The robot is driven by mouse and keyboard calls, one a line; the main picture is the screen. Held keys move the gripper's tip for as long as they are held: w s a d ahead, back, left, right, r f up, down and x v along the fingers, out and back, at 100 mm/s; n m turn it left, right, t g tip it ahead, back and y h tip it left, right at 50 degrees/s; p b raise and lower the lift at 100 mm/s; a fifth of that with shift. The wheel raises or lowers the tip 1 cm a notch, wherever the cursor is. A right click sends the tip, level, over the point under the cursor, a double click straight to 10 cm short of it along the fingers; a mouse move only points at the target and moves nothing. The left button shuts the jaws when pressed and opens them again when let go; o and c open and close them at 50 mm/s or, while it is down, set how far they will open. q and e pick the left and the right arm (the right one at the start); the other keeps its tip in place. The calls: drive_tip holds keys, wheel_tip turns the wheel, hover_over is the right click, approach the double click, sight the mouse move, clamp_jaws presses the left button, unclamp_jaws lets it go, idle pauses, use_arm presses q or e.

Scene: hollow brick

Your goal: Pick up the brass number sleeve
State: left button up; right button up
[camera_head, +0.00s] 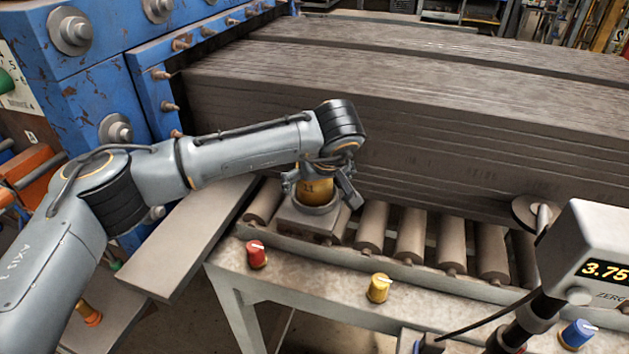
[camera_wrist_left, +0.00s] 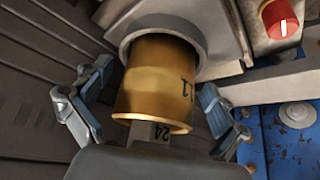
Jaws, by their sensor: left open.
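The brass number sleeve (camera_head: 315,189) is a short gold-coloured cylinder marked 11. It stands in a grey round collar on a block at the left end of the roller table. My left gripper (camera_head: 320,192) is above it, with its fingers apart on either side of it. In the left wrist view the sleeve (camera_wrist_left: 157,78) lies between the two open fingers (camera_wrist_left: 152,108), with a visible gap on each side. A grey piece marked 24 shows at the sleeve's near end there. My right gripper is not in view.
Red (camera_head: 256,254), yellow (camera_head: 378,288) and blue (camera_head: 578,333) knobs stand along the table's front. Rollers (camera_head: 410,236) and a stack of dark slabs (camera_head: 420,120) lie behind. A display reading 3.75 (camera_head: 598,262) stands at right. A blue machine (camera_head: 90,90) is at left.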

use_arm(q)
drive_tip(key=shift+s, duration=0.1)
drive_tip(key=c, duration=1.4)
drive_tip(key=shift+r, duration=0.1)
drive_tip(key=shift+c, duration=1.4)
drive_tip(key=shift+r, duration=0.1)
